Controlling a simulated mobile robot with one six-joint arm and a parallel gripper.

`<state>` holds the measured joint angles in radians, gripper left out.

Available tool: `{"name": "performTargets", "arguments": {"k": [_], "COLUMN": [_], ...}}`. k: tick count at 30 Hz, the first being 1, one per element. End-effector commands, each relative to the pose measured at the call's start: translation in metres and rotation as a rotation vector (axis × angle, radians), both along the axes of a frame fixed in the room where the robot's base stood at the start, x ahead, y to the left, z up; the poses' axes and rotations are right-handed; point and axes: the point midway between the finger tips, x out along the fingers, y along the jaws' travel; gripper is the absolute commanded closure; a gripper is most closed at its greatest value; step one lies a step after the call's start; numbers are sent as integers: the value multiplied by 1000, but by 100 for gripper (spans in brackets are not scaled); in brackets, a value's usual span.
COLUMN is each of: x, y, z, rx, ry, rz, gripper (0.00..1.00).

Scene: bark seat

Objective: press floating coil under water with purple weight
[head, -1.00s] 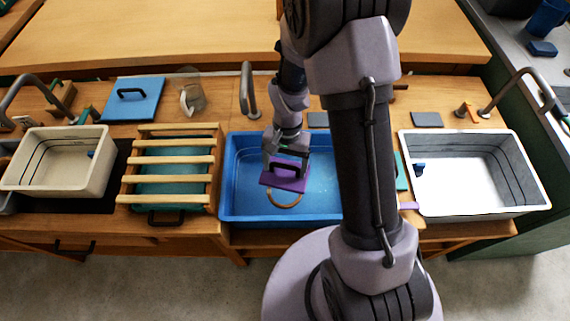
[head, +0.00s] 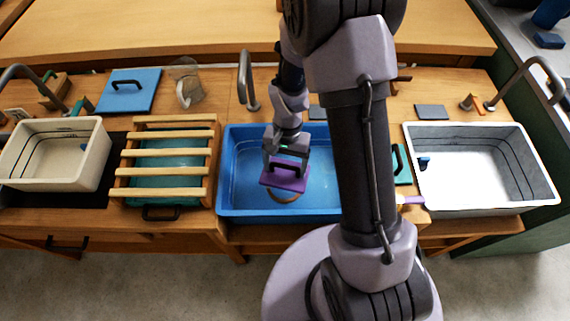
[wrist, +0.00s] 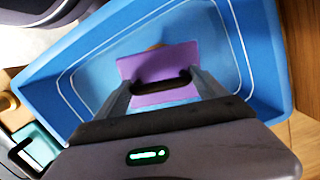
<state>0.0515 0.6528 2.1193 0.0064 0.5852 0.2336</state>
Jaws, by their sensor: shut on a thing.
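The purple weight (head: 284,181) is a flat plate with a dark handle. My gripper (head: 286,158) is shut on that handle and holds the weight inside the blue basin (head: 240,213). In the wrist view the weight (wrist: 148,66) lies between my fingers, within the basin (wrist: 262,40). The coil (head: 287,198) is a tan ring, mostly hidden under the weight. Its near edge shows below the plate in the head view, and a small brown bit of it (wrist: 156,47) shows past the plate in the wrist view. I cannot tell whether weight and coil touch.
A slatted wooden rack (head: 166,150) stands left of the basin, with a cream basin (head: 80,175) beyond it. A white basin (head: 490,207) is at the right. A blue plate with a handle (head: 128,90) lies behind. A tap (head: 246,78) rises behind the blue basin.

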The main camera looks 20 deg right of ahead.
Motion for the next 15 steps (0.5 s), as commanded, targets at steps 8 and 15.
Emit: {"name": "performTargets", "arguments": {"k": [8,15], "x": [0,0], "y": [0,0], "z": [-13,-23], "rx": [0,0], "ry": [0,0], "rz": [0,0], "gripper": [91,91]}}
